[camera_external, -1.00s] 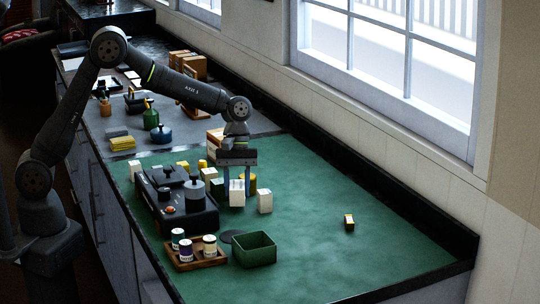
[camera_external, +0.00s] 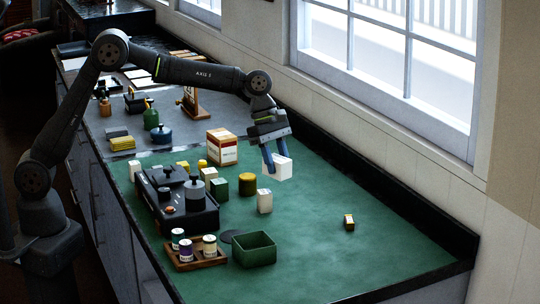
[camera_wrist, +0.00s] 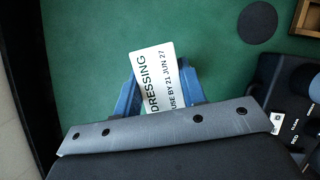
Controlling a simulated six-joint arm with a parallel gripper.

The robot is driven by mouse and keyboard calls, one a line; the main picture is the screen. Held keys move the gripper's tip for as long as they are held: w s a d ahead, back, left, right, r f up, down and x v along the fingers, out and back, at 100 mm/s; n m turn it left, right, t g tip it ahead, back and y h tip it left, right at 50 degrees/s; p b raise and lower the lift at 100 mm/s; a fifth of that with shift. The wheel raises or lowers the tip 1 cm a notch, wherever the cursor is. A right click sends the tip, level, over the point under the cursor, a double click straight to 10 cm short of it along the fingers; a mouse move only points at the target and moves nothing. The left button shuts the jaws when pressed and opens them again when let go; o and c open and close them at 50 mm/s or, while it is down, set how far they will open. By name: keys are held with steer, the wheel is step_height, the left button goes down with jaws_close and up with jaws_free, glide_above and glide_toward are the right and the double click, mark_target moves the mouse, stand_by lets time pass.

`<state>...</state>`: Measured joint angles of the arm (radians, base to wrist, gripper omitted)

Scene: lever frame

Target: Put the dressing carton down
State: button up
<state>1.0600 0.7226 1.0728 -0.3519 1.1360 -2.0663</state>
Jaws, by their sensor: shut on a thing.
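The dressing carton (camera_external: 281,169) is a white box held tilted above the green mat, toward the window side. My gripper (camera_external: 272,163) is shut on it, with a blue finger on each side. In the wrist view the carton (camera_wrist: 158,78) shows a label reading "DRESSING" and "USE BY 21 JUN 27", between the blue fingers of my gripper (camera_wrist: 160,92). Its lower end in that view is hidden by the gripper body.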

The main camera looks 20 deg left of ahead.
steer(key=d+n+t, duration=0.2)
steer(key=d+n, duration=0.3)
steer(key=d, duration=0.2)
steer(key=w+f, duration=0.2)
steer(key=w, duration=0.2)
steer(key=w+f, duration=0.2)
steer(key=w, duration=0.1)
steer(key=w+f, duration=0.2)
steer(key=w, duration=0.2)
steer(key=shift+w, duration=0.3)
steer(key=shift+a+f, duration=0.1)
steer(key=shift+f, duration=1.9)
steer(key=shift+f, duration=0.1)
steer(key=o, duration=1)
steer(key=shift+f, duration=0.1)
steer(key=shift+o, duration=0.2)
steer(key=v, duration=1.2)
steer(key=shift+a, duration=0.1)
